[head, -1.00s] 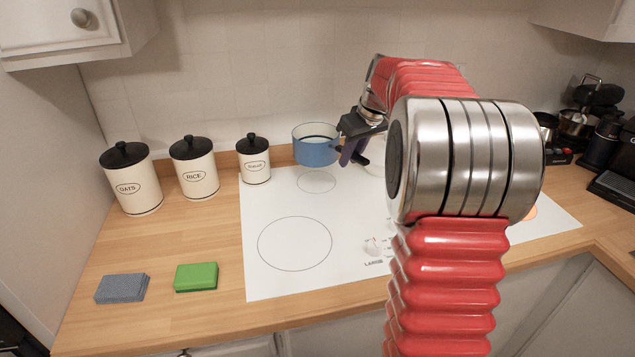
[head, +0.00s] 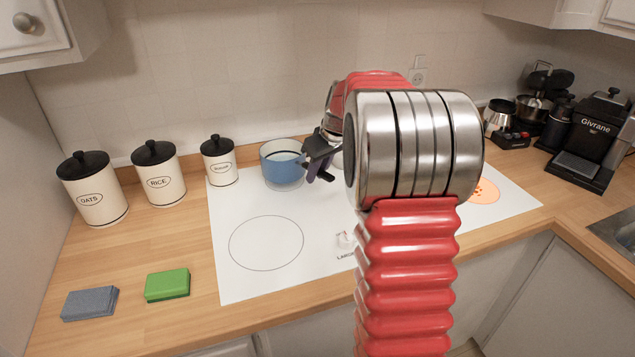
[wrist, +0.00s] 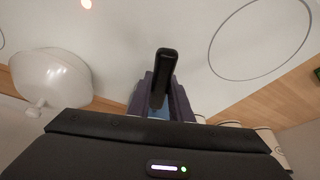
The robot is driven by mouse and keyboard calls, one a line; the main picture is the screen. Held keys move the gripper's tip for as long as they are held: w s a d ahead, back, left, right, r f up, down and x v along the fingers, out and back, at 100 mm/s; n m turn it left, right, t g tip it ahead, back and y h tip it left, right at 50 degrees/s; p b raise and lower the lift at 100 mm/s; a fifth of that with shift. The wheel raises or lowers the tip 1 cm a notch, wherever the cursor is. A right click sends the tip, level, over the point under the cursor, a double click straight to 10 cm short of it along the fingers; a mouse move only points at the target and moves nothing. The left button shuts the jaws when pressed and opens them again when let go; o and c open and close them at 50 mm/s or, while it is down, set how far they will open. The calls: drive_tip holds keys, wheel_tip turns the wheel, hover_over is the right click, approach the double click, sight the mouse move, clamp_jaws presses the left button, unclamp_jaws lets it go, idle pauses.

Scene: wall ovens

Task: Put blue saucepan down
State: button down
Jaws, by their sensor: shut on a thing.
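The blue saucepan (head: 281,170) is upright over the small back-left ring of the white cooktop (head: 230,270). Its base is at or very close to the surface; I cannot tell whether it touches. My gripper (head: 318,166) is at the pan's right side, shut on its handle. In the wrist view my gripper (wrist: 162,95) has the dark handle (wrist: 166,62) between its fingers, with only a sliver of the blue saucepan (wrist: 158,113) showing behind. My arm hides the cooktop's middle in the head view.
Oats (head: 92,195), rice (head: 160,175) and sugar (head: 219,162) canisters stand left of the pan. A burner (head: 484,192) glows orange at right. A white rounded vessel (wrist: 55,78) shows in the wrist view. The large front-left ring (head: 266,243) is clear.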

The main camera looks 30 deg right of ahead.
drive_tip(key=shift+f, duration=1.7)
drive_tip(key=c, duration=1.6)
unclamp_jaws()
drive_tip(key=v, duration=1.2)
